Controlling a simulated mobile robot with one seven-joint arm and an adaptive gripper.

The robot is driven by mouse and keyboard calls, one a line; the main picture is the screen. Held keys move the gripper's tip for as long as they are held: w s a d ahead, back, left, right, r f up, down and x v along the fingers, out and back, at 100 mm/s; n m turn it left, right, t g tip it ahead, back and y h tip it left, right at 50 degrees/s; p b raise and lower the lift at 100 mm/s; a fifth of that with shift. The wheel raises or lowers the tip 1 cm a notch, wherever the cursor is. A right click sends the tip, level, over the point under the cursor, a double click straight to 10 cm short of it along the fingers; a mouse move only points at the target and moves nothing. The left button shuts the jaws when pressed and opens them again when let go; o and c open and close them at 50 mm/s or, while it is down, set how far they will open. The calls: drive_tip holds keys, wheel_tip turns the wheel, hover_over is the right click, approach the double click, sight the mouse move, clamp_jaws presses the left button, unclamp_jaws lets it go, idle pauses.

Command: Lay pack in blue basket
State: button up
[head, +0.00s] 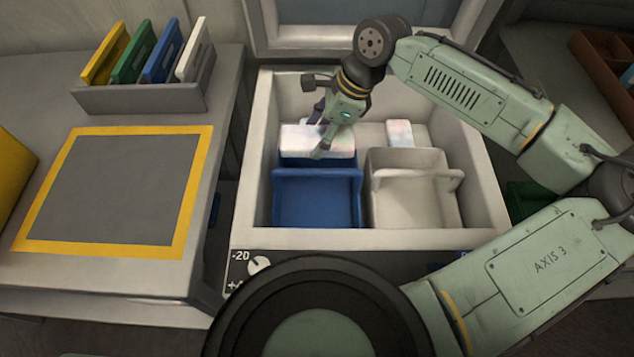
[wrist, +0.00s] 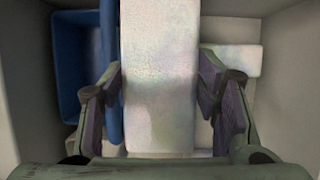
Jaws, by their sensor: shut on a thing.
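A frosty white pack (head: 335,143) is between the fingers of my gripper (head: 321,132), inside the pale bin. In the wrist view the pack (wrist: 160,60) runs long between both purple-padded fingers. The blue basket (head: 318,205) stands in the front left of the bin, with a handle across it. The pack is at the basket's back edge in the head view; how high it is above that edge I cannot tell. The blue basket (wrist: 68,85) shows left of the pack in the wrist view, partly hidden by the pack and a finger.
A white basket (head: 412,205) stands right of the blue one. Another whitish block (head: 400,134) lies behind it. The bin's walls (head: 262,150) surround all of these. A table with a yellow-framed mat (head: 115,190) and a rack of coloured panels (head: 140,98) is at left.

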drive_tip(key=shift+w+f, duration=0.25)
drive_tip(key=shift+f+p, duration=1)
drive_tip(key=shift+f, duration=3.8)
drive_tip(key=shift+f, duration=0.15)
drive_tip(key=shift+f, duration=0.45)
drive_tip(key=o, duration=1.2)
drive_tip(key=shift+c, duration=0.2)
